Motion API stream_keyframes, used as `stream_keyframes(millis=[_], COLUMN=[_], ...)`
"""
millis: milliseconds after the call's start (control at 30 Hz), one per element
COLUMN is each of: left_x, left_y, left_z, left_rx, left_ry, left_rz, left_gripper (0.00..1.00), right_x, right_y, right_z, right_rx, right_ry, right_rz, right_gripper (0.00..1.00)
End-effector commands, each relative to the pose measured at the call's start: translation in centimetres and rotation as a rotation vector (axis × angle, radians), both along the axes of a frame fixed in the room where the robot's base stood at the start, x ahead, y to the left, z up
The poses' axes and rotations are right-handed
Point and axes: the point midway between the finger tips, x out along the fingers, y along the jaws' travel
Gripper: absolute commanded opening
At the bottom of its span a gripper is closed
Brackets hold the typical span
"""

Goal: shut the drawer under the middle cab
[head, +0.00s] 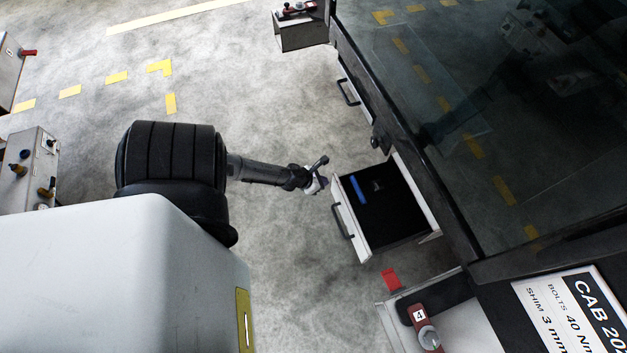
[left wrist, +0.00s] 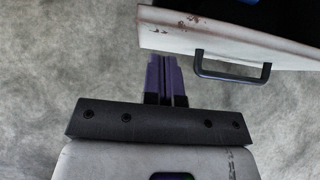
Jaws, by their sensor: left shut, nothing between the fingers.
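The drawer (head: 405,232) under the cab stands pulled out, with a white front, a dark handle (head: 342,221) and a black inside holding a blue strip (head: 357,190). My left gripper (head: 322,181) is just outside the drawer front, near its far end in the head view. In the left wrist view the purple fingers (left wrist: 166,78) are shut and empty, just below the drawer front (left wrist: 215,38). The dark handle there (left wrist: 232,72) lies to the right of the fingers. I cannot tell whether the fingers touch the front. My right gripper does not show.
Another handle (head: 348,92) is on the cab side farther back. A box with small items (head: 302,32) stands at the top. A bench with a red part marked 4 (head: 424,326) and a red piece (head: 391,279) are near the drawer. Open floor lies left of the drawer.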

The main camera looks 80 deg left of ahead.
Motion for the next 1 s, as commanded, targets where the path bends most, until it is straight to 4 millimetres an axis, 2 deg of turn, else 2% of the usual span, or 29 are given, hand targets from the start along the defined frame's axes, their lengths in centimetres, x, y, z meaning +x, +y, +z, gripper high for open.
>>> stream_keyframes(millis=[100, 233, 767, 1000], left_x=[1.4, 2.1, 2.6, 4.2], left_y=[0.3, 0.4, 0.5, -0.4], left_z=[0.1, 0.1, 0.1, 0.3], left_rx=[0.002, 0.001, 0.001, 0.000], left_ry=[-0.001, -0.001, 0.001, -0.002], left_rz=[0.000, 0.001, 0.002, 0.005], left_gripper=[0.00, 0.00, 0.00, 0.00], right_x=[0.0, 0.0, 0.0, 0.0], right_y=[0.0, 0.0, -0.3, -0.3], right_z=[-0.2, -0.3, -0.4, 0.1], right_rx=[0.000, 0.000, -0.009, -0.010], right_ry=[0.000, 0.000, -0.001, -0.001], right_rz=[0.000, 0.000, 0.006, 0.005], right_gripper=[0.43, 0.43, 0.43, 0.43])
